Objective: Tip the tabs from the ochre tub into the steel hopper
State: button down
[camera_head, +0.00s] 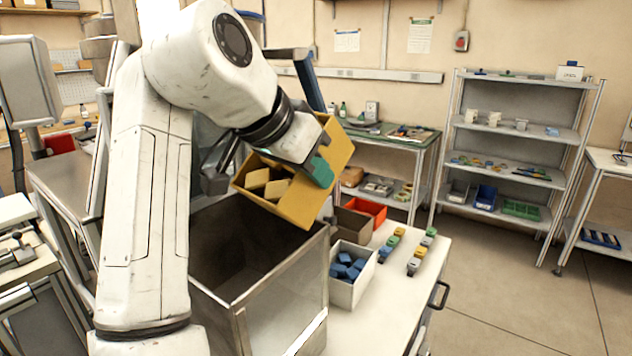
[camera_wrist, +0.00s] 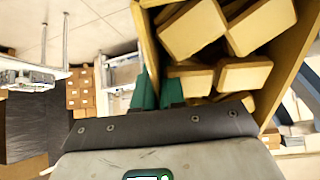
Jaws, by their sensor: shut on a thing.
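The ochre tub (camera_head: 312,205) is held tilted above the steel hopper (camera_head: 290,290), its open side facing down and left. Several tan tabs (camera_head: 268,184) lie inside the tub near its lower rim; none show falling. My gripper (camera_head: 318,170) is shut on the tub's wall, with a green fingertip showing on the outside. In the wrist view the tabs (camera_wrist: 215,60) fill much of the tub (camera_wrist: 150,45), and the green fingers (camera_wrist: 150,92) grip its left wall. The hopper's inside is dark, and its floor is partly hidden by the tub and my arm.
A white tub of blue tabs (camera_head: 349,272) stands beside the hopper on the white table (camera_head: 392,300). A red tub (camera_head: 365,211), a brown tub (camera_head: 351,226) and rows of small coloured pieces (camera_head: 414,258) are near it. A shelf rack (camera_head: 515,145) stands behind.

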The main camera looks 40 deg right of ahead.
aim_at(291, 181)
jog(key=shift+s+a+t+h+b, duration=0.1)
jog(key=shift+a+t+h+b, duration=0.2)
jog(key=shift+h+b, duration=0.8)
jog(key=shift+a+t+h+b, duration=0.1)
jog(key=shift+a+h+b, duration=0.25)
jog(key=shift+h+b, duration=0.7)
jog(key=a+h+b, duration=0.1)
jog(key=h+b, duration=0.1)
jog(key=a+h+b, duration=0.1)
jog(key=h+b, duration=0.1)
jog(key=shift+s+a+f+t, duration=0.1)
jog(key=shift+s+a+t, duration=0.1)
jog(key=shift+t, duration=0.2)
jog(key=h+b, duration=0.1)
jog(key=a+h+b, duration=0.2)
jog(key=shift+s+a+r+t, duration=0.1)
jog(key=shift+s+r+t, duration=0.1)
jog(key=shift+r+t, duration=0.1)
jog(key=shift+s+a+r+h+b, duration=0.1)
jog(key=shift+a+r+h+b, duration=0.15)
jog(key=shift+a+h+b, duration=0.35)
jog(key=shift+d, duration=0.15)
jog(key=shift+r, duration=0.1)
